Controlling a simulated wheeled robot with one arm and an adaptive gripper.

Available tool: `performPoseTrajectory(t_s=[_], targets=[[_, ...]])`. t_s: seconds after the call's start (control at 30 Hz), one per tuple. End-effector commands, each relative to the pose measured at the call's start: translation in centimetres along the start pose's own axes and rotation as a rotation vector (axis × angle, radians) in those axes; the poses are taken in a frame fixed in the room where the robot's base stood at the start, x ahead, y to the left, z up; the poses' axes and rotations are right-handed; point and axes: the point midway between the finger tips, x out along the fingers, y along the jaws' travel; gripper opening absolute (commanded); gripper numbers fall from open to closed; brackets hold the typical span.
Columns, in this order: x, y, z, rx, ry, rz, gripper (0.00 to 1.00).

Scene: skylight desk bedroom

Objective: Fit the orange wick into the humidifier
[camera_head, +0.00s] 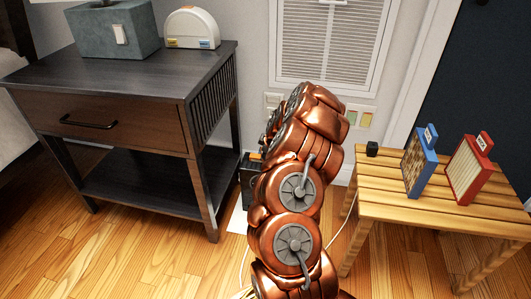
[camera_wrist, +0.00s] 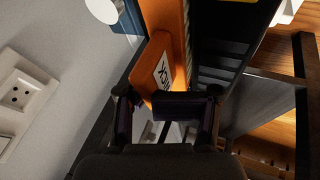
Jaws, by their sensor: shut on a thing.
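The orange wick (camera_wrist: 172,50), with a white label lettered in black, stands out at the top middle of the wrist view. My gripper (camera_wrist: 163,104) is shut on its near end, with one dark finger on each side. A dark ribbed body (camera_wrist: 215,60), which looks like the humidifier, is close to the right of the wick; I cannot tell whether they touch or whether the wick is in a slot. In the head view, the black humidifier (camera_head: 246,183) stands low between the nightstand and my arm, partly hidden. A bit of orange shows at its top.
A dark nightstand (camera_head: 135,85) is to the left. A slatted wooden bench (camera_head: 400,205) at the right holds a blue-framed panel (camera_head: 420,160), a red-framed panel (camera_head: 468,170) and a small black cube (camera_head: 372,148). A wall socket (camera_wrist: 22,95) is left in the wrist view.

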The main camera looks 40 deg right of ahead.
Motion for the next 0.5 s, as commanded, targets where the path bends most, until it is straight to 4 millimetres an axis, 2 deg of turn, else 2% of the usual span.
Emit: performPoseTrajectory(t_s=[0.5], targets=[[0.95, -0.41, 0.38, 0.0, 0.0, 0.0, 0.0]])
